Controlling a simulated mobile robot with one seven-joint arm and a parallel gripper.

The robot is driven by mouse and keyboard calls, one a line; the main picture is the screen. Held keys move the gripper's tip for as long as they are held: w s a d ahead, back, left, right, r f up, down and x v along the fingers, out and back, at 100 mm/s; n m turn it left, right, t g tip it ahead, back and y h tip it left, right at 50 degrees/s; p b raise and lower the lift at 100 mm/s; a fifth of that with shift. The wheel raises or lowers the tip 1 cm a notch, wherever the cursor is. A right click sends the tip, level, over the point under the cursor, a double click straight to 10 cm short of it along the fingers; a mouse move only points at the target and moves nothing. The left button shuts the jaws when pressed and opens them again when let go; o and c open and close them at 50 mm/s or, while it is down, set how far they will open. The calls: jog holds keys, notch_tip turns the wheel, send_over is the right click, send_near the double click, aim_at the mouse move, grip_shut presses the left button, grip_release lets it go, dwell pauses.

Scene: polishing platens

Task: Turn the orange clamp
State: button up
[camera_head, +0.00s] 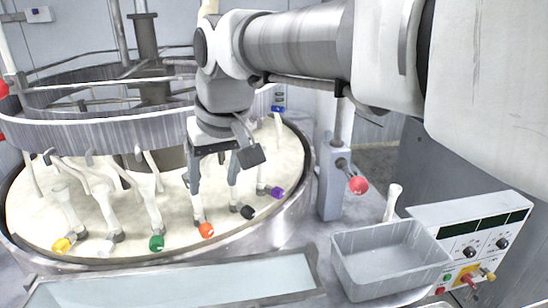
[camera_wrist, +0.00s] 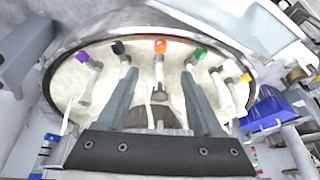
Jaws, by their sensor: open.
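The orange clamp (camera_head: 206,230) is a small orange-capped knob on a pale stem, at the front rim of the round, cream-coloured platen (camera_head: 180,218). In the wrist view the orange clamp (camera_wrist: 160,47) is at the top middle, its pale stem running down between my two fingers. My gripper (camera_head: 213,186) hangs above the platen just behind the orange cap, with its fingers pointing down. In the wrist view my gripper (camera_wrist: 160,77) is open and empty, its fingertips either side of the stem line and short of the cap. Contact with the clamp is not visible.
A green clamp (camera_head: 156,243) and a black clamp (camera_head: 247,212) flank the orange one closely. Yellow (camera_head: 61,246), white (camera_head: 105,247) and purple (camera_head: 277,192) clamps stand further along. A metal ring (camera_head: 100,128) surrounds the column above. A grey bin (camera_head: 390,265) and control panel (camera_head: 480,245) are right.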

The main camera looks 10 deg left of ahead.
aim_at(207, 228)
jog(key=x, duration=1.7)
jog(key=shift+a+f+b, duration=0.1)
jog(key=shift+b, duration=0.3)
grip_shut()
